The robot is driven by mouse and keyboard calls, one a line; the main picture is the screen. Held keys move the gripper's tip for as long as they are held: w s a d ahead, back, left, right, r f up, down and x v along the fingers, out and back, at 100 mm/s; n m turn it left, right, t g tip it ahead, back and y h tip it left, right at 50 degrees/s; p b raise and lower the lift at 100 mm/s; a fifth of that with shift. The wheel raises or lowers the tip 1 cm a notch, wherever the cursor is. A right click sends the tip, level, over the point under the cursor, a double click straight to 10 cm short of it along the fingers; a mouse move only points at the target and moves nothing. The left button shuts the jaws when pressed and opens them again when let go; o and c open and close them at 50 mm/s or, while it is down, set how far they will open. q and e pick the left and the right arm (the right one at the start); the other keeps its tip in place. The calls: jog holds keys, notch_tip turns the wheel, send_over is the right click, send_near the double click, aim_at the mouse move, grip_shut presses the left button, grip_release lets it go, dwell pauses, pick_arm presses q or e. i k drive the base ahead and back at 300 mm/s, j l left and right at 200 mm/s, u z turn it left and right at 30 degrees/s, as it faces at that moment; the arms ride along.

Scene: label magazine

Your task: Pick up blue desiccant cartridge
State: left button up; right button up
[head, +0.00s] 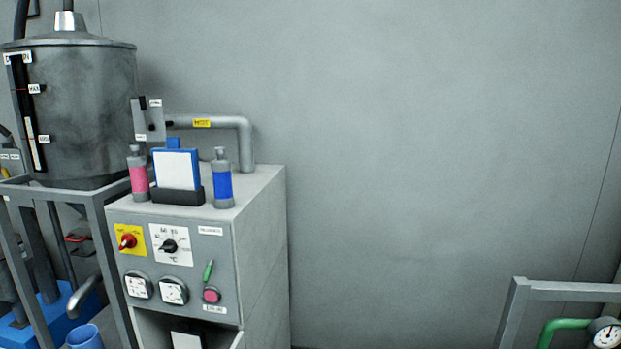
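The blue desiccant cartridge (222,183) stands upright on top of the grey cabinet (262,185), near its front right corner. It has a blue band between a grey base and a grey cap. A similar cartridge with a pink band (138,178) stands to the left. A blue clipboard-like holder with a white sheet (177,169) stands between them in a black base. Neither of my grippers is in view.
A pipe (245,140) rises behind the cartridges. A large metal tank (85,110) on a frame stands to the left. The cabinet front carries knobs, gauges and a green lever (208,270). A frame with a gauge (606,333) is at lower right.

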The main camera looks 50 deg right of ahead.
aim_at(221, 168)
jog(key=z, duration=1.1)
jog(key=j+z, duration=0.35)
jog(key=j, duration=0.85)
